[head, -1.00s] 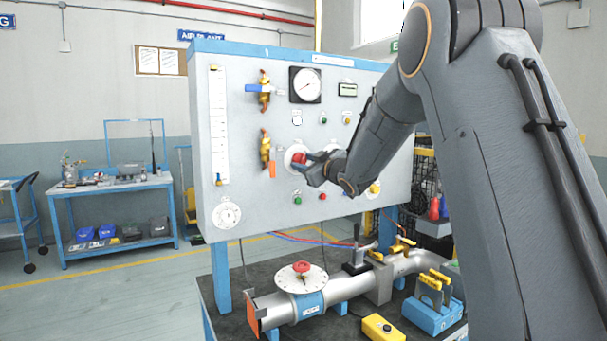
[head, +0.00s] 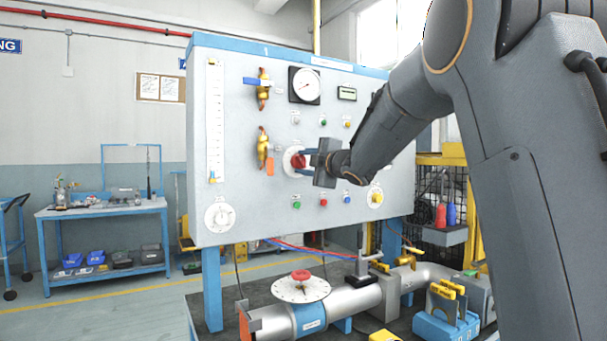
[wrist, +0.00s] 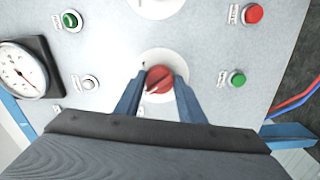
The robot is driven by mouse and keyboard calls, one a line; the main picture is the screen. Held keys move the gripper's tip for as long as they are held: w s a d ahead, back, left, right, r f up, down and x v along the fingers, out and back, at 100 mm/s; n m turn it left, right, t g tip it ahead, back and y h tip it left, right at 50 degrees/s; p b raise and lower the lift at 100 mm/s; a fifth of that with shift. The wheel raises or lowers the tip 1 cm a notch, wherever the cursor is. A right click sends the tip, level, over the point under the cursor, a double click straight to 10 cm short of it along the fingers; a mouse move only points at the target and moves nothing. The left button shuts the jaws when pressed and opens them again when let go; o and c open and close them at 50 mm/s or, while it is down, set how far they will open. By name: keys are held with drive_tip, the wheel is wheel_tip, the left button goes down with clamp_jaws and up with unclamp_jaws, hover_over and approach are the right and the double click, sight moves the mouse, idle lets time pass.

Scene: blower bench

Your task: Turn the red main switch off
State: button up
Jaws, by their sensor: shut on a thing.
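The red switch (head: 298,161) is a red knob on a round white plate on the panel's front. In the wrist view the red knob (wrist: 158,79) sits between my two blue-grey fingers. My gripper (head: 306,158) reaches it from the right and is shut on the knob; the fingers also show in the wrist view (wrist: 158,92). A light pointer mark on the knob lies at a slant in the wrist view. My gripper hides part of the plate in the head view.
Green (wrist: 237,78), red (wrist: 254,14) and white (wrist: 89,82) buttons surround the switch. A brass valve (head: 263,148) stands left of it; a gauge (head: 305,86) is above.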

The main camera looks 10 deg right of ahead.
drive_tip(key=shift+n+b, duration=0.85)
drive_tip(key=shift+n, duration=0.15)
drive_tip(key=o, duration=1)
drive_tip(key=shift+a, duration=0.1)
drive_tip(key=shift+o, duration=0.2)
drive_tip(key=b+v, duration=0.1)
drive_tip(key=v, duration=0.7)
